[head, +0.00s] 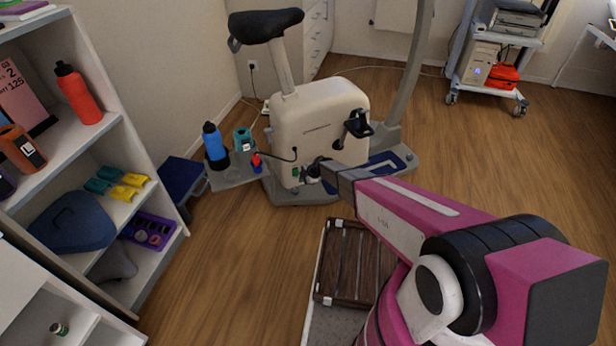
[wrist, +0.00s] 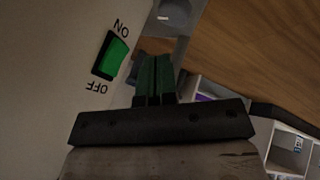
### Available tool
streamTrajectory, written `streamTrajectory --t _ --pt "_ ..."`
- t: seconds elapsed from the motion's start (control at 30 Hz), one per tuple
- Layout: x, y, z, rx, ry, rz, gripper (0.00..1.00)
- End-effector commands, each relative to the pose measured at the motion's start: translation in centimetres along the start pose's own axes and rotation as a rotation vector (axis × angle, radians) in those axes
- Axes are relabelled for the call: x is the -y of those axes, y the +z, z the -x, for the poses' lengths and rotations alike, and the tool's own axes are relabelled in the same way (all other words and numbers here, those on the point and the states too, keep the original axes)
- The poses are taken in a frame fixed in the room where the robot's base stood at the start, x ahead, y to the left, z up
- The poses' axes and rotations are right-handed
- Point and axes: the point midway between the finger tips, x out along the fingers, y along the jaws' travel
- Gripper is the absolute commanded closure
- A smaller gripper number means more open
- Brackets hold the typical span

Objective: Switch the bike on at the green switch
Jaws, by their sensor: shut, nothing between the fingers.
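The cream exercise bike (head: 318,115) stands on the floor, with a black seat. I cannot tell which end is pressed. A small green spot low on the bike in the head view (head: 295,172) appears to be this switch. My gripper (wrist: 157,62) is shut and empty, its dark green fingers together, a little right of the switch and apart from it in the picture. In the head view my gripper (head: 314,172) is beside the bike's lower body.
A small grey side shelf (head: 236,177) left of the bike holds a blue bottle (head: 215,145), a teal cup (head: 243,139) and a red item (head: 257,163). A black pedal (head: 358,125) sticks out on the bike's right. Wooden floor (head: 425,130) is clear to the right.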

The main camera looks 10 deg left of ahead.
Motion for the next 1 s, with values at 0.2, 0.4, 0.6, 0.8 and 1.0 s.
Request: streamTrajectory --t 0.2,0.4,0.6,0.8,1.0 --pt "-2.5 0.2 -2.6 0.0 0.001 0.002 1.0" --pt "-3.4 0.2 -3.1 0.0 0.0 0.001 1.0" --pt "-3.4 0.2 -3.1 0.0 0.0 0.001 1.0" --pt "-3.7 0.3 -3.4 0.0 0.0 0.001 1.0" --pt "-3.8 0.2 -3.5 0.0 0.001 0.001 1.0"
